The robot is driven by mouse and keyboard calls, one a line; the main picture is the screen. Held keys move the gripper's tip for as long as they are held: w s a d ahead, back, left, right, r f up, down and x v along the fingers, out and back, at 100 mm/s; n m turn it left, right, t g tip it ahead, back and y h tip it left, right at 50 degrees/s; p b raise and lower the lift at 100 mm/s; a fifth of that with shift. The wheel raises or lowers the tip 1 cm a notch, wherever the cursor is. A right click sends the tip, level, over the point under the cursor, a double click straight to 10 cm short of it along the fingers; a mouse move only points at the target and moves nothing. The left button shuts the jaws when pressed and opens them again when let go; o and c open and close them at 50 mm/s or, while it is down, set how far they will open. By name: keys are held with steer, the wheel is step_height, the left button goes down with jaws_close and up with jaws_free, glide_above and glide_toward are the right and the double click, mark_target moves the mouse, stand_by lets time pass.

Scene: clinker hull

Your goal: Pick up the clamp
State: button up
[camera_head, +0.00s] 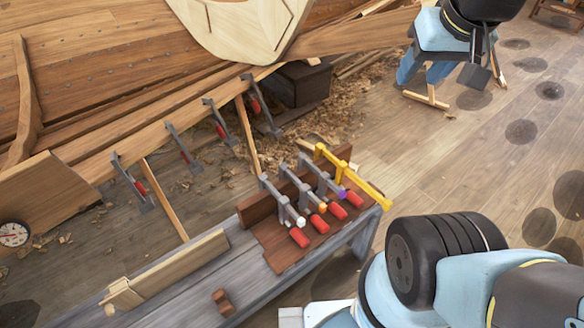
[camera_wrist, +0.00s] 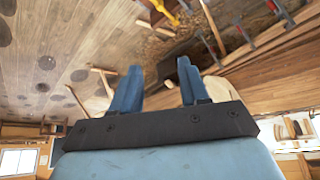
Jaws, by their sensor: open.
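Several bar clamps with red handles stand in a row on a brown block on the grey bench (camera_head: 200,280) in the head view. Their ends are white (camera_head: 300,222), orange (camera_head: 322,207) and purple (camera_head: 341,192); a yellow clamp (camera_head: 365,187) is at the right end. The yellow one also shows at the top of the wrist view (camera_wrist: 165,12). More grey clamps (camera_head: 183,148) hang along the hull plank. My gripper (camera_head: 425,74) is at the upper right, apart from the clamps. Its blue fingers (camera_wrist: 160,72) are open with nothing held between them.
The wooden hull (camera_head: 110,75) fills the upper left. A wooden plane-like piece (camera_head: 165,272) and a small brown block (camera_head: 223,301) lie on the bench. A dark box (camera_head: 303,82) and shavings lie under the hull. The plank floor (camera_head: 470,150) at right is mostly clear.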

steer(key=n+g, duration=0.6)
steer(key=n, duration=0.1)
glide_above(292, 175)
step_height(292, 175, down, 39)
steer(key=f, duration=0.6)
steer(key=shift+s+f, duration=0.2)
steer(key=shift+f, duration=0.1)
steer(key=shift+w+f, duration=0.15)
steer(key=shift+f, duration=1.5)
steer(key=shift+w+f, duration=0.15)
steer(key=shift+f, duration=1.5)
